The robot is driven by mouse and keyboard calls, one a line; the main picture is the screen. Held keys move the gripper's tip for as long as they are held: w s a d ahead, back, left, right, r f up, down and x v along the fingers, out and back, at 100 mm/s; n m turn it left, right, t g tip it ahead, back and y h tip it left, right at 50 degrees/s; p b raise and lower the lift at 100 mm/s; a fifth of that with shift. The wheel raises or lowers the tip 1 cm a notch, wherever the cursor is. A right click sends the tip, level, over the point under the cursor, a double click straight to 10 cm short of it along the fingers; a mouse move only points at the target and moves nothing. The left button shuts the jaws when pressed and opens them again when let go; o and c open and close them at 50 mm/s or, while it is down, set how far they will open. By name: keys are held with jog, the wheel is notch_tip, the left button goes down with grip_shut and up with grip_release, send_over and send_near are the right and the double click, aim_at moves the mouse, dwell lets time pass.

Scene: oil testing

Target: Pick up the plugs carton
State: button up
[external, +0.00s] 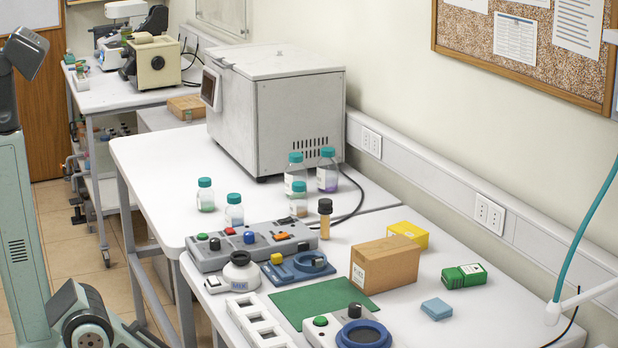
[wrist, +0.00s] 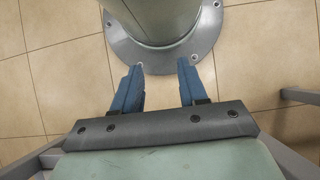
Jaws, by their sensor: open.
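No carton lettering is readable, so I cannot tell for certain which box is the plugs carton. In the external view a brown cardboard box (external: 384,265) with a small white label stands on the near table. A yellow box (external: 408,235) stands just behind it, partly hidden. A small green box (external: 464,276) with a pale label lies to its right. My gripper (wrist: 160,70) shows in the wrist view, its two blue fingers apart and nothing between them. It points down at the tiled floor beside my base, away from the boxes. The external view does not show my gripper.
A green mat (external: 310,303), a blue block (external: 436,309), a grey button panel (external: 250,246) and a blue-ringed device (external: 362,335) crowd the boxes.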

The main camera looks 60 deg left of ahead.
jog(key=o, duration=1.1)
jog(key=shift+d, duration=0.1)
